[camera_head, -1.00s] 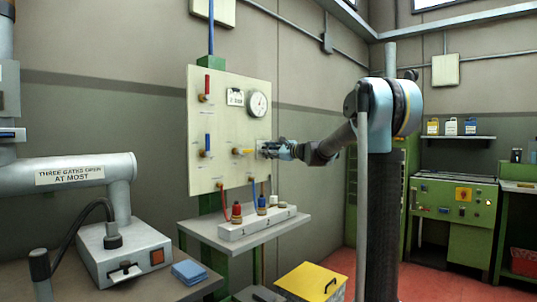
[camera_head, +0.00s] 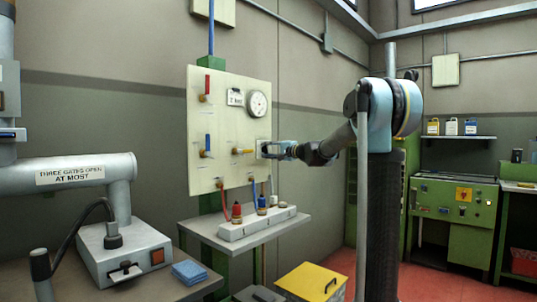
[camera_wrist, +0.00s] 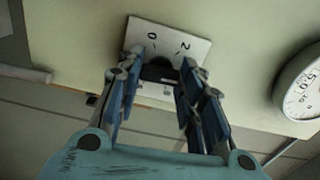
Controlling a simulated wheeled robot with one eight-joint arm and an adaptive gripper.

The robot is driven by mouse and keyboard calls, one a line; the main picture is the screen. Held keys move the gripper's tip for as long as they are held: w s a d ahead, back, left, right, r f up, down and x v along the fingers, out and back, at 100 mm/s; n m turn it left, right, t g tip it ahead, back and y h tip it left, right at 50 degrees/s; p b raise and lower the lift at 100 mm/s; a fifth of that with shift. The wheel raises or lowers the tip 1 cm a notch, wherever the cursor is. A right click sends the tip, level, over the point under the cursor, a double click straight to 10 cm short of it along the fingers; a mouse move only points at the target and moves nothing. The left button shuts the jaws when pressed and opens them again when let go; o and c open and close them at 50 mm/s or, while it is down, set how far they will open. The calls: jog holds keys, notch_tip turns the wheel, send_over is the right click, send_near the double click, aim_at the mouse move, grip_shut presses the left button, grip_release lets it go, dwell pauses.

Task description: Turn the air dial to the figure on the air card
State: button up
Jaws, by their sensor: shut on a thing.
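The air dial (camera_wrist: 158,72) is a dark knob on a white plate (camera_wrist: 205,48) with a 0 and a 2 marked on it. My gripper (camera_wrist: 160,78) is shut on the dial, one blue-sided finger on each side. The fingers hide much of the dial, and I cannot tell its pointer. In the head view my gripper (camera_head: 270,149) is at the right edge of the cream panel (camera_head: 220,170). A small white card (camera_head: 234,97) is high on the panel, its print too small to read surely. A round white gauge (camera_head: 257,104) is right of it and shows in the wrist view (camera_wrist: 302,88).
Red (camera_head: 207,86), blue (camera_head: 208,142) and yellow (camera_head: 241,151) valve handles stand out from the panel left of my gripper. A shelf (camera_head: 215,238) below carries a white block (camera_head: 250,226) with bottle-like fittings. A yellow-lidded box (camera_head: 311,283) is lower down.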

jog(key=n, duration=0.5)
jog(key=shift+s+f+n, duration=0.1)
jog(key=shift+f+n, duration=0.1)
jog(key=shift+n, duration=0.2)
jog(key=n, duration=0.5)
jog(key=shift+d, duration=0.1)
jog(key=shift+n, duration=0.3)
jog(key=o, duration=1.1)
jog(key=shift+w, duration=0.25)
jog(key=shift+c, duration=0.2)
jog(key=shift+s, duration=0.1)
